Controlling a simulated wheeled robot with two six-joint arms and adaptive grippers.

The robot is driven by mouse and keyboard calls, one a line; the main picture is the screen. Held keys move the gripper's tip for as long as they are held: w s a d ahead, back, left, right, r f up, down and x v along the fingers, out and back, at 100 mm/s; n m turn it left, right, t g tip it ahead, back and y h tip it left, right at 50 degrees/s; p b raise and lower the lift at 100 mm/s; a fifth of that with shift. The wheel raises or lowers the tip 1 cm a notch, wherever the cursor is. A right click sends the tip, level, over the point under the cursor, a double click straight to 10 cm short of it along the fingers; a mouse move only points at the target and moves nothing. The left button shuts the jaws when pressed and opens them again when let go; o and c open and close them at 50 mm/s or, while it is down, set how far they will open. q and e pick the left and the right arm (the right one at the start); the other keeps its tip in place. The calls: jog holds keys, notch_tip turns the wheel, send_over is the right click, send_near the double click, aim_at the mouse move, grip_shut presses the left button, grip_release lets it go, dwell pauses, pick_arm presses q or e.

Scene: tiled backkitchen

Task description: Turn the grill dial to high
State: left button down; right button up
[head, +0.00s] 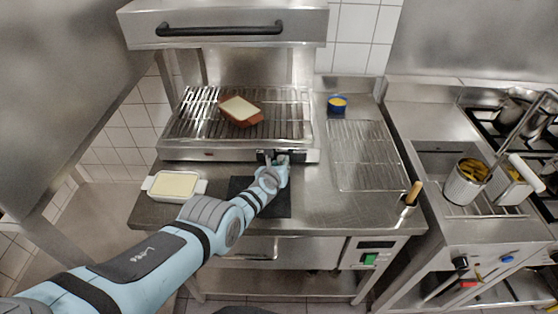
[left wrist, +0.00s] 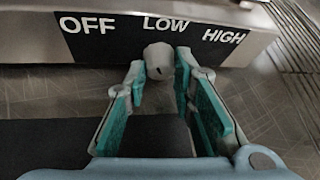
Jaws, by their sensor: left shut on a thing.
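The grill (head: 180,153) stands at the back of the steel counter, with a sandwich-like item (head: 240,110) on its rack. Its front carries a dark label strip, and in the left wrist view the labels OFF (left wrist: 85,24), LOW (left wrist: 166,24) and HIGH (left wrist: 223,37) run from left to right. The pale grey grill dial (left wrist: 158,60) sits just below LOW. My left gripper (left wrist: 160,72) is shut on the dial, with one fingertip on each side. In the head view my left gripper (head: 272,165) hides the dial. My right gripper is not in view.
A white dish (head: 150,187) with a pale filling stands at the counter's left. A dark mat (head: 270,208) lies under my left forearm. A wire rack (head: 370,155), a small blue tub (head: 337,108) and a wooden-handled tool (head: 412,193) are to the right. A fryer and stove stand farther right.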

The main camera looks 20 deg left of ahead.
pick_arm(q)
jog(key=shift+w+d+m+g+y+b, duration=0.15)
jog(key=shift+m+g+y+b, duration=0.15)
jog(key=shift+m+y+b, duration=0.4)
jog(key=shift+d+m+y+b, duration=0.1)
jog(key=shift+m+y+b, duration=0.4)
jog(key=shift+m+y, duration=0.15)
jog(key=m+y+b, duration=0.2)
jog(key=b, duration=0.3)
jog(key=m+y+b, duration=0.2)
jog(key=b, duration=0.4)
jog(key=d+m+y+b, duration=0.1)
jog(key=m+y+b, duration=0.1)
jog(key=b, duration=0.4)
jog(key=shift+f+m+g+y, duration=0.3)
jog(key=shift+f+m+y, duration=0.1)
jog(key=shift+m, duration=0.15)
jog(key=shift+r+m+y+b, duration=0.2)
jog(key=shift+m+y+b, duration=0.2)
jog(key=shift+b, duration=0.65)
jog(key=c, duration=1.7)
grip_release()
jog(key=shift+o, duration=0.2)
jog(key=shift+w+a, duration=0.1)
